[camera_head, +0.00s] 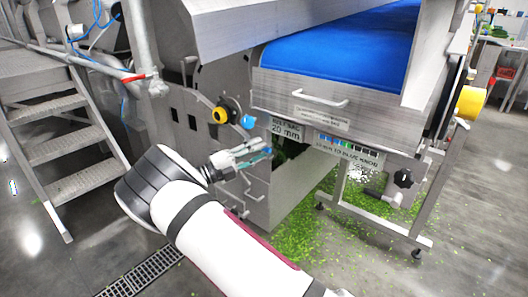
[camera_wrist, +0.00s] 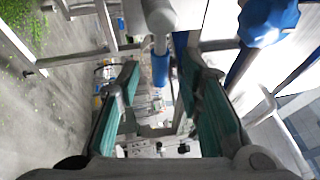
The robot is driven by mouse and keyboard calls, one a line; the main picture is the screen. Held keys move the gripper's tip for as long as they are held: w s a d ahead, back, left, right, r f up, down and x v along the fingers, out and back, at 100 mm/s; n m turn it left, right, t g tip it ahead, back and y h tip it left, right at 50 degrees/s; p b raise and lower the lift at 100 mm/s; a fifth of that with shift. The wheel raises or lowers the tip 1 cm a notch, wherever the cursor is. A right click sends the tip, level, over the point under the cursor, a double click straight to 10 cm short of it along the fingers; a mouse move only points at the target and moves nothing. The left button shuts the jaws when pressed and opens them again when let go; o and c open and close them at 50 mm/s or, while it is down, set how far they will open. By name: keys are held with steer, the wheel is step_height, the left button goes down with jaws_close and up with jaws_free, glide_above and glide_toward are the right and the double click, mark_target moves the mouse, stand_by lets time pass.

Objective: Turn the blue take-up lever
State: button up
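My gripper (camera_head: 262,153) is beside the machine's side panel, below a blue knob (camera_head: 248,121). In the wrist view, my gripper (camera_wrist: 161,72) is open, its two teal-padded fingers apart. A grey rod with a blue grip (camera_wrist: 160,70), which looks like the take-up lever, shows in the gap between the fingertips. I cannot tell its depth or whether a finger touches it. In the head view I cannot make out this grip apart from the fingers. A lobed blue knob (camera_wrist: 268,22) stands at the upper right of the wrist view.
A yellow and black knob (camera_head: 221,114) sits on the panel near my gripper. A blue conveyor belt (camera_head: 345,45) runs above a front panel with a handle (camera_head: 308,98). Green scraps litter the floor. Metal steps (camera_head: 60,120) stand at left.

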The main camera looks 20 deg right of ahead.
steer(key=shift+x, duration=1.35)
steer(key=shift+c, duration=0.6)
jaws_close()
steer(key=shift+w+a+f+m+g+y+p, duration=0.2)
steer(key=shift+f+m+y+p, duration=0.35)
steer(key=shift+m, duration=0.85)
steer(key=shift+w+a+f+m+g+y+p, duration=0.25)
steer(key=shift+f+m+y, duration=0.4)
steer(key=shift+m, duration=0.75)
steer(key=shift+w+a+f+m+g+y+p, duration=0.15)
steer(key=shift+f+m+y+p, duration=0.45)
steer(key=shift+m, duration=0.8)
steer(key=shift+f, duration=0.1)
